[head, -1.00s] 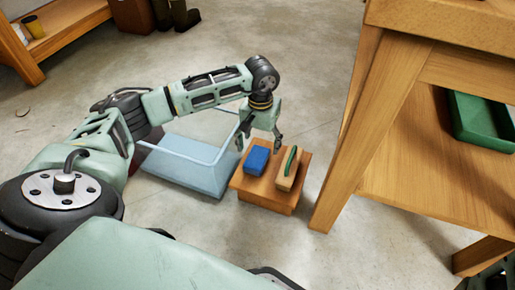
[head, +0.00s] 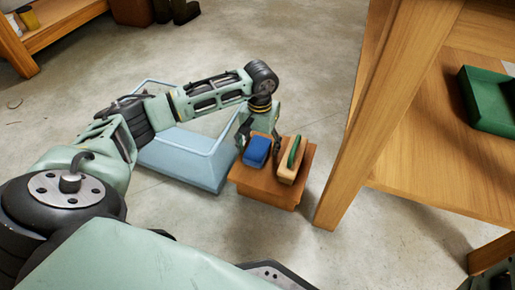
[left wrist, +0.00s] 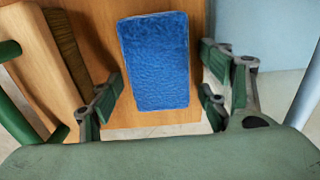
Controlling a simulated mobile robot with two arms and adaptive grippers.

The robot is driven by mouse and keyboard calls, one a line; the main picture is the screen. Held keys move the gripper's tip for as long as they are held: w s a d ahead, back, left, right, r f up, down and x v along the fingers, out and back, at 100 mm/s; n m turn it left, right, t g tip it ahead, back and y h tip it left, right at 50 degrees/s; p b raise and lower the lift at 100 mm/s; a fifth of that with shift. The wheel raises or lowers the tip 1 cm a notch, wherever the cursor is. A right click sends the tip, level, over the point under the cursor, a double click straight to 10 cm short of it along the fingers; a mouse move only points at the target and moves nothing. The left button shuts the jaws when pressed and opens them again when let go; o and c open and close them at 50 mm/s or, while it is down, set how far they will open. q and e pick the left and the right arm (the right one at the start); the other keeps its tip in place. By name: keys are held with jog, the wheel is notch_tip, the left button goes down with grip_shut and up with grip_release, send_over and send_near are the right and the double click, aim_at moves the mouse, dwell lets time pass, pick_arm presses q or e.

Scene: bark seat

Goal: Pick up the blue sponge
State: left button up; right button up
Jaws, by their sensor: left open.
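The blue sponge (head: 257,151) lies on top of a small wooden stool (head: 262,184), on its left part. It also shows in the left wrist view (left wrist: 156,62), with one finger on each side of it. My left gripper (head: 257,139) is open and points down at the sponge. In the left wrist view its fingertips (left wrist: 158,85) are apart, with gaps between them and the sponge. How far the fingertips are above the stool top is hard to tell. My right gripper does not show.
A brush with a green handle (head: 293,153) lies close to the right of the sponge. A pale blue crate (head: 190,160) stands left of the stool, near my left arm. A wooden bench with a leg (head: 370,130) stands to the right and bears a green tray (head: 490,115).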

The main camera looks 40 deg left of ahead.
pick_arm(q)
jog(key=shift+r, duration=0.1)
jog(key=c, duration=1)
jog(key=shift+c, duration=0.2)
